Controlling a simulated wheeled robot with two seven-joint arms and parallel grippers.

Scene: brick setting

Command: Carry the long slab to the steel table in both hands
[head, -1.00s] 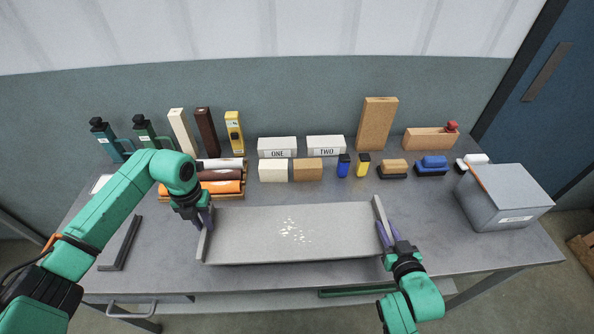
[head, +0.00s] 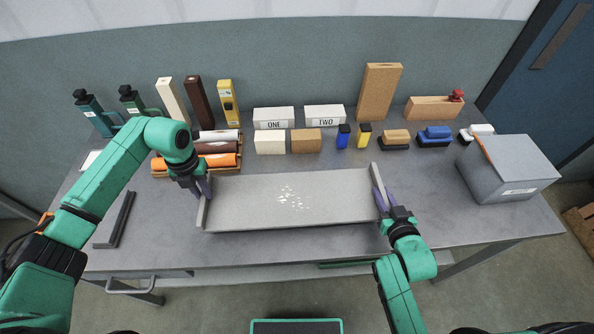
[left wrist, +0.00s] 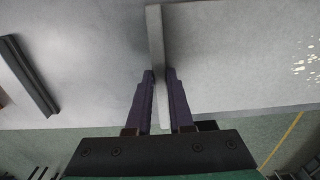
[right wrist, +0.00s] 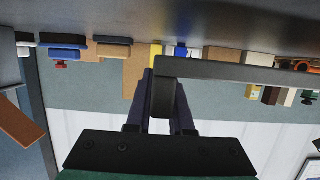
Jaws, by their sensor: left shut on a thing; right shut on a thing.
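The long slab (head: 245,204) is grey with a pale speckled patch and a raised lip at each end. It lies level across the grey metal table (head: 480,220), near the front edge; I cannot tell whether it touches the top. My left gripper (head: 203,193) is shut on its left end lip, which stands between the fingers in the left wrist view (left wrist: 160,75). My right gripper (head: 383,198) is shut on its right end lip. In the right wrist view that end sits between the fingers (right wrist: 163,85), seen upside down.
Behind the slab stand a cream block (head: 270,142), a brown block (head: 306,141), blue and yellow pieces and brushes. A rack of rolls (head: 218,160) is close to the slab's back left. A grey box (head: 508,168) stands at right, a dark bar (head: 118,220) at left.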

